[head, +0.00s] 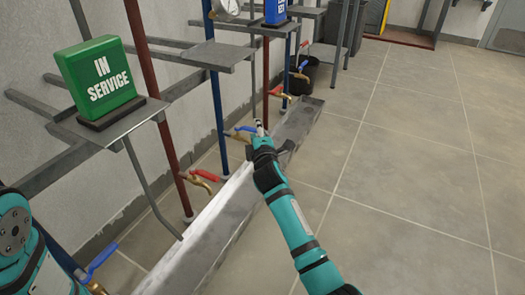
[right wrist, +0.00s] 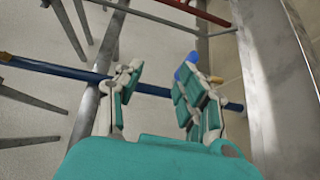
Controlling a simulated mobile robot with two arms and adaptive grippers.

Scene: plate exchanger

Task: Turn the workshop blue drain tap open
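Several drain taps with blue or red handles sit on pipes low along the wall. One blue-handled tap (head: 244,129) is on the middle blue pipe, close beside my right gripper (head: 260,130). In the right wrist view my right gripper (right wrist: 157,76) has its fingers apart, with the blue pipe (right wrist: 150,88) crossing beyond them. A blue handle (right wrist: 183,71) shows at the tip of the right-hand finger, partly hidden by it; I cannot tell whether they touch. Another blue-handled tap (head: 101,260) is at the lower left. My left arm shows at the left edge, its gripper out of view.
A long grey trough (head: 215,225) runs along the floor below the taps. A green "IN SERVICE" sign (head: 100,78) stands on a grey bracket shelf. A red-handled tap (head: 203,175) is nearer. A black bucket (head: 305,75) stands farther back. The tiled floor at right is clear.

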